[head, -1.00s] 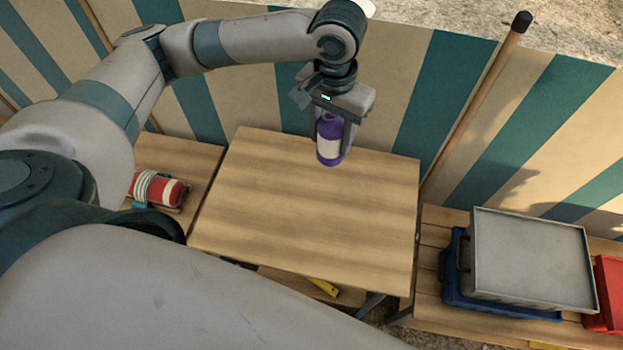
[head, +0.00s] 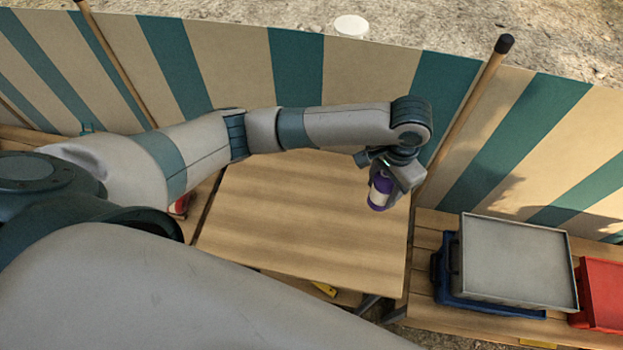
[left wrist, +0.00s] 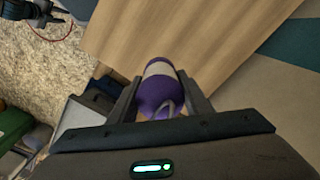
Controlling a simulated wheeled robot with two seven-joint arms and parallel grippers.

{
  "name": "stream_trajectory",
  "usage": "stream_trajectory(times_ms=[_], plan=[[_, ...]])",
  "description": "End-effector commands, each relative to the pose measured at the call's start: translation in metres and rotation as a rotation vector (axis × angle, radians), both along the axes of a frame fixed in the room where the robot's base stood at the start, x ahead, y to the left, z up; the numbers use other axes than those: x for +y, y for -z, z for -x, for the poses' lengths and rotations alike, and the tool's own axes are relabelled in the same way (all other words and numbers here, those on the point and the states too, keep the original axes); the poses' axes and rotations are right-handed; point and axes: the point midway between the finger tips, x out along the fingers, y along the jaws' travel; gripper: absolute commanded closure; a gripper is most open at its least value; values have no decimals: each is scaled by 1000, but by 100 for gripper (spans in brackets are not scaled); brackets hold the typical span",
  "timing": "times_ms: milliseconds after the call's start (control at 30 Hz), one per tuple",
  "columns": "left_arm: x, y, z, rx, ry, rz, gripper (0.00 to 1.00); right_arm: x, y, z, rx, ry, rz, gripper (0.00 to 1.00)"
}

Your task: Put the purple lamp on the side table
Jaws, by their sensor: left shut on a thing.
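The purple lamp (head: 380,191) has a pale band around its middle. My left gripper (head: 386,178) is shut on it and holds it near the right edge of the wooden table (head: 300,225). In the left wrist view the lamp (left wrist: 158,92) sits between the two fingers of the left gripper (left wrist: 158,104), with a loop handle toward the palm. It looks a little tilted in the head view. I cannot tell how high it is above the tabletop. My right gripper is not in the head view.
A grey tray (head: 515,262) rests on a blue crate (head: 440,270) on the slatted bench at the right, with a red box (head: 603,292) beside it. A striped canvas screen (head: 390,70) with wooden poles stands behind. The visible tabletop is bare.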

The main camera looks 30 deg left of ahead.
Motion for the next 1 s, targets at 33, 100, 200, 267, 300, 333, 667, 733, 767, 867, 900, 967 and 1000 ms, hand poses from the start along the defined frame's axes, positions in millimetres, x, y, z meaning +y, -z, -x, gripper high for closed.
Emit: stream_trajectory(times_ms=[33,100,200,267,300,333,667,733,767,867,900,967,1000], plan=[[1,0,0,0,0,0,84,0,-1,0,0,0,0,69],[3,1,2,0,-1,0,84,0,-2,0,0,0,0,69],[11,5,6,1,-2,-2,84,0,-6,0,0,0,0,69],[18,10,10,3,-1,-2,84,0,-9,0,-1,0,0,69],[24,13,13,3,-1,-3,84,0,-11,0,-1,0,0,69],[28,16,15,3,-2,-3,84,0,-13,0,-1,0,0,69],[82,52,45,3,-2,-3,84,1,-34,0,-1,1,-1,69],[91,58,50,3,-2,-3,84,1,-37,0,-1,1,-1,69],[93,61,51,2,-2,-2,84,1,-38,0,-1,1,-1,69],[100,66,54,0,-2,-1,84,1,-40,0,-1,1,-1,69],[101,68,55,0,-1,0,84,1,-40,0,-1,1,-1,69],[102,69,56,0,-1,1,84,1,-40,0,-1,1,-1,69],[102,69,56,0,0,1,84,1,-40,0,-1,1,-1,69]])
